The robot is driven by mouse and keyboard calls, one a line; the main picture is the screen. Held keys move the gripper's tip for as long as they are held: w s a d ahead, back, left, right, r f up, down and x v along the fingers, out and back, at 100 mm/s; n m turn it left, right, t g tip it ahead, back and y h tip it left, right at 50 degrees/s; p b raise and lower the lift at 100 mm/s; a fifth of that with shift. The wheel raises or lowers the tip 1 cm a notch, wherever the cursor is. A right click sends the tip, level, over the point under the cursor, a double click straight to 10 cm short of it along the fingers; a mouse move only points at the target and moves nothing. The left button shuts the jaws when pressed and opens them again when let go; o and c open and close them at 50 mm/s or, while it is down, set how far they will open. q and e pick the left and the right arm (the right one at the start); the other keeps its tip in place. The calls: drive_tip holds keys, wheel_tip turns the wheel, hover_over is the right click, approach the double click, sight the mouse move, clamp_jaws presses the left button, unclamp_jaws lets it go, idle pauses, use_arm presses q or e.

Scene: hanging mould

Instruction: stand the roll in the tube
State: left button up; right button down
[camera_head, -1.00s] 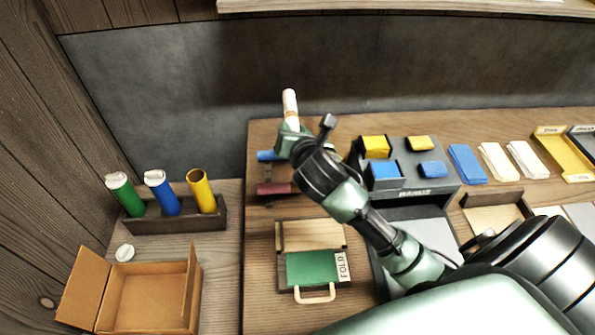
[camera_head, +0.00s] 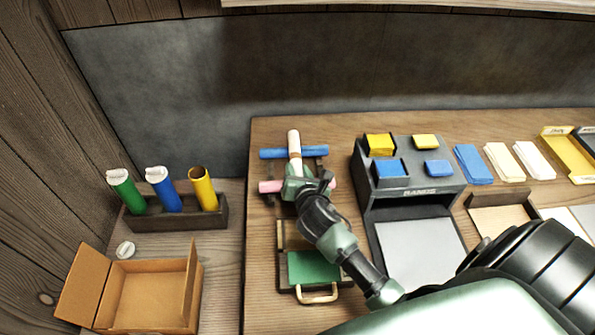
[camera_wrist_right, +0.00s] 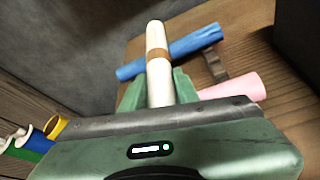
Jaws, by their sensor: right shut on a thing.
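My right gripper (camera_head: 294,176) is shut on a white roll (camera_head: 294,143) with a brown band. The roll sticks out beyond the fingers. In the right wrist view the roll (camera_wrist_right: 156,40) stands between the two green fingers (camera_wrist_right: 159,92). The yellow tube (camera_head: 202,190) has an open top and stands in a dark holder (camera_head: 180,224) at the left. A green tube (camera_head: 127,192) and a blue tube (camera_head: 163,190), both with white caps, stand in the same holder. The roll is apart from the tubes, to their right. My left gripper is not in view.
A blue roll (camera_head: 274,154) and a pink roll (camera_head: 268,187) lie on a rack around my gripper. A loose white cap (camera_head: 125,250) lies behind an open cardboard box (camera_head: 150,295). A dark organiser (camera_head: 415,150) stands to the right.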

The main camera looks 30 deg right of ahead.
drive_tip(key=shift+f, duration=0.2)
drive_tip(key=c, duration=1.1)
unclamp_jaws()
drive_tip(key=shift+o, duration=0.2)
drive_tip(key=shift+r, duration=0.1)
drive_tip(key=shift+r, duration=0.25)
drive_tip(key=v, duration=1.2)
